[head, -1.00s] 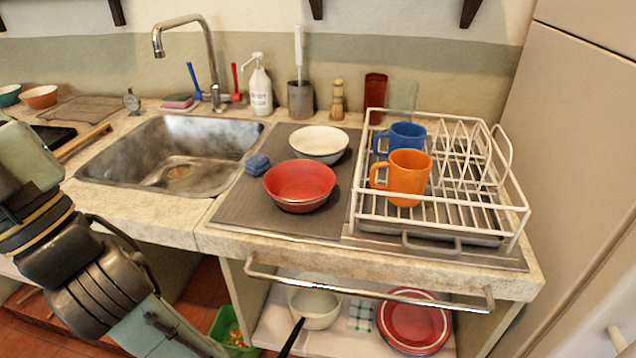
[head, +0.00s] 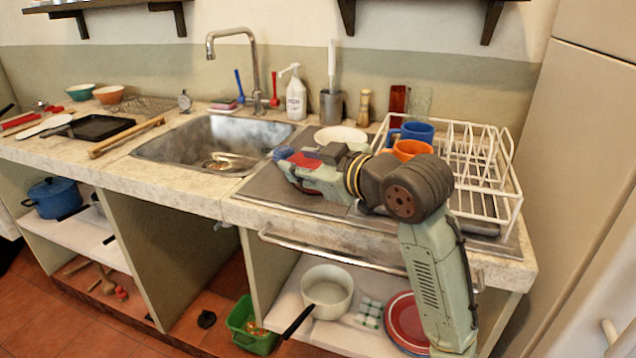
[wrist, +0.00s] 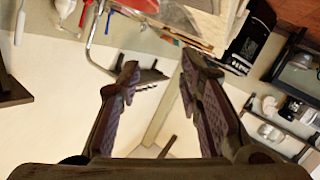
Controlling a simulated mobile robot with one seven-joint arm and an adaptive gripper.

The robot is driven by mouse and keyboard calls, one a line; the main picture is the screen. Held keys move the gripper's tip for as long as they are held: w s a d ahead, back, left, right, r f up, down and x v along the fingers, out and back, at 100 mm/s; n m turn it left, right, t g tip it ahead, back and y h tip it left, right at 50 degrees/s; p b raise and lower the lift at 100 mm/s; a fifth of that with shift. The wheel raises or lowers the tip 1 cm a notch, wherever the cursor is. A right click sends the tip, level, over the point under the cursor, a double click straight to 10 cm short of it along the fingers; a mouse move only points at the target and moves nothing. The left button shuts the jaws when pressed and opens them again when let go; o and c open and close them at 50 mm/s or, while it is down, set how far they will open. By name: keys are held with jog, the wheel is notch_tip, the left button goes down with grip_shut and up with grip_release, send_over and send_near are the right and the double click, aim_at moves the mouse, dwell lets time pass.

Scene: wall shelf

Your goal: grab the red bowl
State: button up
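The red bowl (head: 304,160) is on the grey drainboard right of the sink, mostly hidden behind my gripper and forearm in the head view; only red patches show. My gripper (head: 290,172) is in front of or over it, pointing left; the exact gap cannot be told. In the wrist view my gripper (wrist: 160,76) has its two fingers spread apart with nothing between them. Red surfaces show at the top edge of that view, but I cannot tell whether they are the bowl.
A white bowl (head: 341,135) stands behind my arm. A white dish rack (head: 480,160) with a blue mug (head: 418,130) and a partly hidden orange mug (head: 412,149) is at the right. The sink (head: 215,145) with its faucet (head: 250,62) is at the left.

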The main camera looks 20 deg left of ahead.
jog(key=shift+h, duration=0.6)
jog(key=d+f, duration=0.2)
jog(key=d, duration=0.1)
jog(key=shift+w+d+f, duration=0.15)
jog(key=shift+w+d, duration=0.05)
jog(key=shift+w, duration=0.15)
jog(key=x, duration=0.4)
jog(key=shift+w+a+f+p, duration=0.15)
jog(key=shift+a+f+p, duration=0.1)
jog(key=shift+p, duration=0.15)
jog(key=shift+p+x, duration=0.9)
jog(key=shift+x, duration=2)
jog(key=shift+w+d, duration=0.1)
jog(key=shift+c, duration=0.5)
grip_shut()
